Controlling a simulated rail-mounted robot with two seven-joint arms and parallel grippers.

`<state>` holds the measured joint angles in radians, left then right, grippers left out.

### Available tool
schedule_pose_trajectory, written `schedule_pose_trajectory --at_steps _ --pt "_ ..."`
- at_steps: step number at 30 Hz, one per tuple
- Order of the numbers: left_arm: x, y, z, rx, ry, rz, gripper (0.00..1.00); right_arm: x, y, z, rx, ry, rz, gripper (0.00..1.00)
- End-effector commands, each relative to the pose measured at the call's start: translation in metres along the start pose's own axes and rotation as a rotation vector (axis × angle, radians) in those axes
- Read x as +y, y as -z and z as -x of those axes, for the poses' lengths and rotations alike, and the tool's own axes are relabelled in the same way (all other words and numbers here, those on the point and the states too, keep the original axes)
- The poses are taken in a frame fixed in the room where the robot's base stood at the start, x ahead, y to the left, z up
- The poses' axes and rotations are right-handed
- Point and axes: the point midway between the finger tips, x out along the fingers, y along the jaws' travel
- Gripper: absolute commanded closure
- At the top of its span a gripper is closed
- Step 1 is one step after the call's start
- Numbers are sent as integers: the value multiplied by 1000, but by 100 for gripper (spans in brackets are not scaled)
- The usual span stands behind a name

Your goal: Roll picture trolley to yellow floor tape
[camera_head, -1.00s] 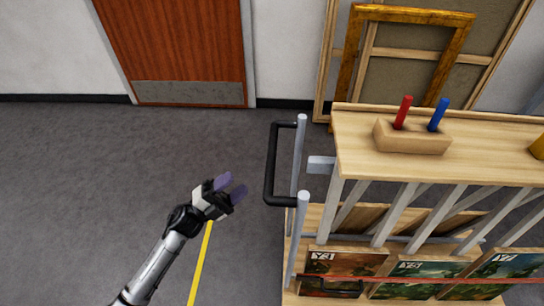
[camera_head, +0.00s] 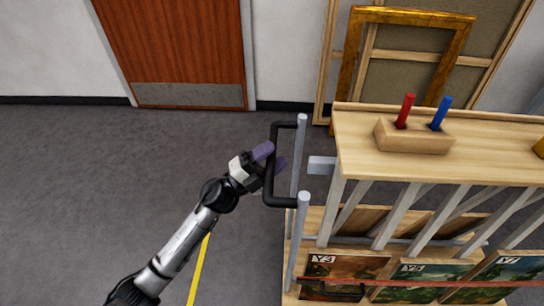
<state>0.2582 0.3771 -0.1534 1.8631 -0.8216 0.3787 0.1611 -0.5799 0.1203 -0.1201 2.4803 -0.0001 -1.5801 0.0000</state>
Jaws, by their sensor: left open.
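The picture trolley (camera_head: 350,145) stands on the right, with a wooden top and several upright slots holding pictures (camera_head: 345,273) below. Its black push handle (camera_head: 271,165) sticks out at its left end. My left gripper (camera_head: 272,160) is at the handle, its purple fingers open, one on each side of the bar as seen from above; I cannot tell whether they touch it. The yellow floor tape (camera_head: 199,268) runs along the floor at lower left, partly hidden by my left arm. My right gripper is not in view.
A wooden block (camera_head: 412,137) with a red and a blue peg stands on the trolley top. Framed canvases (camera_head: 400,60) lean on the wall behind. A brown door (camera_head: 175,50) is at the back left. The grey floor left of the trolley is clear.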

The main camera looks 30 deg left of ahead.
Motion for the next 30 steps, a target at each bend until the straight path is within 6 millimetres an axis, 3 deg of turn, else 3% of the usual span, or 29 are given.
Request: schedule_pose_trajectory --at_steps 7,21,30 --pt "0 0 0 0 0 0 53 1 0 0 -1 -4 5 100" --pt "0 0 0 0 0 0 98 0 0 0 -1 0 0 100" --pt "0 0 0 1 0 0 100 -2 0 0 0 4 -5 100"
